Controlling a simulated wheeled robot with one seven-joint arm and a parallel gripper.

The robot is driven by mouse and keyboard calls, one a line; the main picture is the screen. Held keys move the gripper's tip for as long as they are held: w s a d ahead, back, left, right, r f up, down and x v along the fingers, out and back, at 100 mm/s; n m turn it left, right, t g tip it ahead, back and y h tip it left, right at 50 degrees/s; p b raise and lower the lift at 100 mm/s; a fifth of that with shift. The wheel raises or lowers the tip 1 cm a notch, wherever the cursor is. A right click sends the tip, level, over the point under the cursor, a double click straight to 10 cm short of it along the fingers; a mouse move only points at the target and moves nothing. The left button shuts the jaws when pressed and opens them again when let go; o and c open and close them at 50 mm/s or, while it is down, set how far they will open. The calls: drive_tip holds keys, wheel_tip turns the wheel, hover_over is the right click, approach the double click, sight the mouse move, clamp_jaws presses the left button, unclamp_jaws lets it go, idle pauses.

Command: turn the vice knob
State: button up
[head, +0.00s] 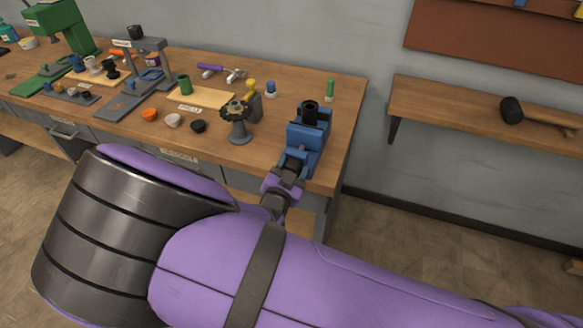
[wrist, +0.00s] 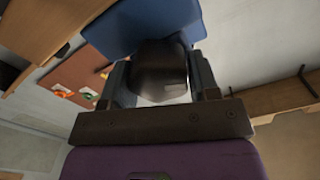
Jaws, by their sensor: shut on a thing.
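The blue vice (head: 309,142) stands at the right end of the wooden workbench, with a dark cylindrical part (head: 310,112) upright in its top. Its dark knob (head: 294,166) is on the side facing me. My gripper (head: 287,180) is at that knob, below the vice body in the head view. In the wrist view, the knob (wrist: 162,72) sits between the two fingers of my gripper (wrist: 160,85), with the blue vice (wrist: 140,25) just behind it. My gripper is shut on the knob. My purple arm hides the front of the bench.
A dark stand with a toothed wheel (head: 238,120) is left of the vice. A green cylinder (head: 330,90) stands behind it. Further left are small caps, a grey press (head: 150,75) and a green machine (head: 60,25). A wall shelf (head: 450,115) holds a mallet (head: 512,110) at right.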

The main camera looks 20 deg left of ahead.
drive_tip(key=m, duration=0.7)
drive_tip(key=shift+d+f, duration=0.15)
drive_tip(key=m, duration=0.6)
drive_tip(key=shift+f+m, duration=0.15)
drive_tip(key=shift+m, duration=0.25)
drive_tip(key=o, duration=0.9)
drive_tip(key=shift+s, duration=0.15)
drive_tip(key=s, duration=1)
drive_tip(key=shift+s+a, duration=0.3)
drive_tip(key=shift+a, duration=0.1)
